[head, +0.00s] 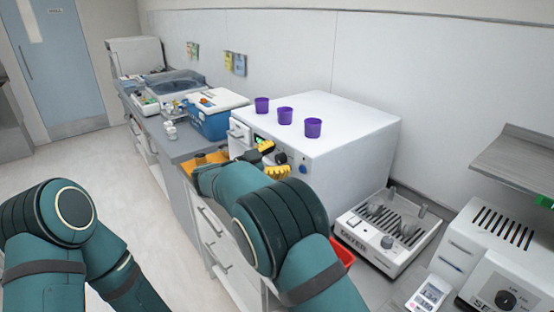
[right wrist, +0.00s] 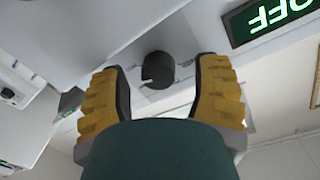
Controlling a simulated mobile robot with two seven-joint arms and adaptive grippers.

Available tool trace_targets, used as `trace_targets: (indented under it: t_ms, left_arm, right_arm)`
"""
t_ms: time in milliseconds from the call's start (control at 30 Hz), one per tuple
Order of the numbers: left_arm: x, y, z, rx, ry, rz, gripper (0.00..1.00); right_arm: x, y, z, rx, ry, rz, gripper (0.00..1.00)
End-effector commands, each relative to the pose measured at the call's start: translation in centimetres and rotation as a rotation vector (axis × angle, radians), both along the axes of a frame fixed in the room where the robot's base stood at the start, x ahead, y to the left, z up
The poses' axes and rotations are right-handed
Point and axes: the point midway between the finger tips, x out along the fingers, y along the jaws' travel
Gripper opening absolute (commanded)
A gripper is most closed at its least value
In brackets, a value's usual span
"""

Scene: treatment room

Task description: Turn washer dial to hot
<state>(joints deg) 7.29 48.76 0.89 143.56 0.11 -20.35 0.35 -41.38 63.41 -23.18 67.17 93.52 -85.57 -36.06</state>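The washer is the white box (head: 335,130) on the counter, with its front facing my right arm. A dark round dial (right wrist: 157,70) with a light pointer mark shows in the right wrist view. My right gripper (head: 271,159) is at the washer's front panel, its yellow fingers spread. In the right wrist view its open fingertips (right wrist: 161,68) are on either side of the dial, with gaps visible; whether they are level with it in depth I cannot tell. A green display (right wrist: 268,18) beside the dial reads OFF. My left gripper is out of view.
Several purple cups (head: 285,115) stand on the washer. A blue box (head: 209,122) is to its left. A white device with metal posts (head: 388,232) and a white unit with a black knob (head: 500,262) stand to its right. A red bin (head: 342,252) shows beside my arm.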

Motion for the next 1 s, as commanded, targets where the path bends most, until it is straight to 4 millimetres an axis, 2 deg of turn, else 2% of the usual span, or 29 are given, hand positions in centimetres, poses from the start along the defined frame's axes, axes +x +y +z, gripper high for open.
trace_targets:
  t_ms: [267,700,833,1000]
  left_arm:
    - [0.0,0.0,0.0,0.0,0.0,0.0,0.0]
    - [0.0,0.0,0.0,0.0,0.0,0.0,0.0]
    - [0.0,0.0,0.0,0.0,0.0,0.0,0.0]
    - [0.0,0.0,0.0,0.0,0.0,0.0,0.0]
  right_arm:
    - [-0.5,0.9,-0.1,0.0,0.002,0.002,0.62]
    - [-4.7,7.9,0.3,0.0,0.001,0.003,0.62]
    - [-5.5,9.4,0.4,0.001,0.0,0.003,0.62]
    - [-6.1,10.3,0.4,-0.001,0.001,0.0,0.62]
